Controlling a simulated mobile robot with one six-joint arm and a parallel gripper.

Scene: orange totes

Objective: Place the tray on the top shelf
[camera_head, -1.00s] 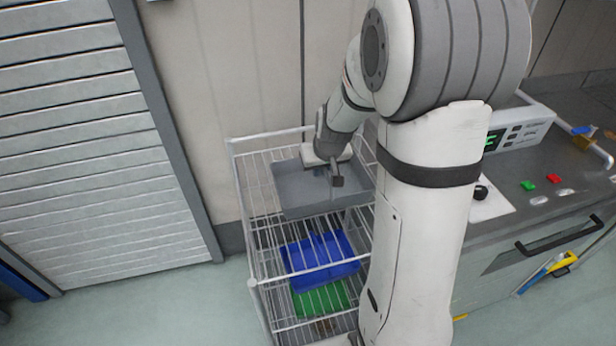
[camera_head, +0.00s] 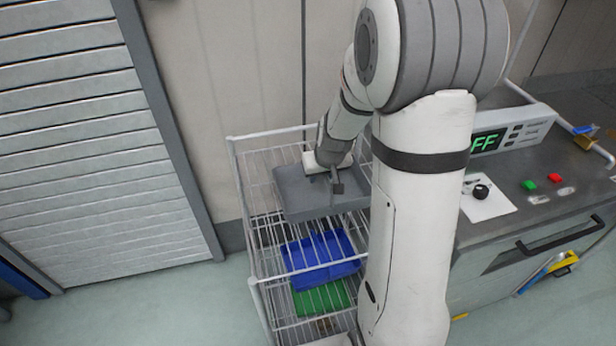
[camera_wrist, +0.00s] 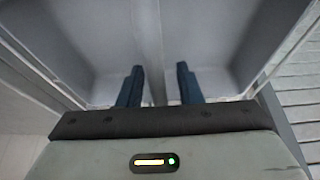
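The grey tray (camera_head: 299,197) lies at the top level of the white wire rack in the head view, looking roughly level. Whether its underside touches the shelf wires is hidden. In the wrist view its grey interior (camera_wrist: 90,45) fills the top, with a ridge down the middle. My gripper (camera_head: 337,187) is over the tray. In the wrist view my gripper's two dark fingers (camera_wrist: 159,85) stand apart on either side of the ridge, with a visible gap at the right finger. The top shelf (camera_head: 258,180) shows bare wires left of the tray.
A blue tray (camera_head: 320,262) and a green tray (camera_head: 323,298) sit on lower levels of the rack. A wall stands behind it and a slatted shutter (camera_head: 75,140) is at left. A grey counter (camera_head: 545,210) with a control panel is at right.

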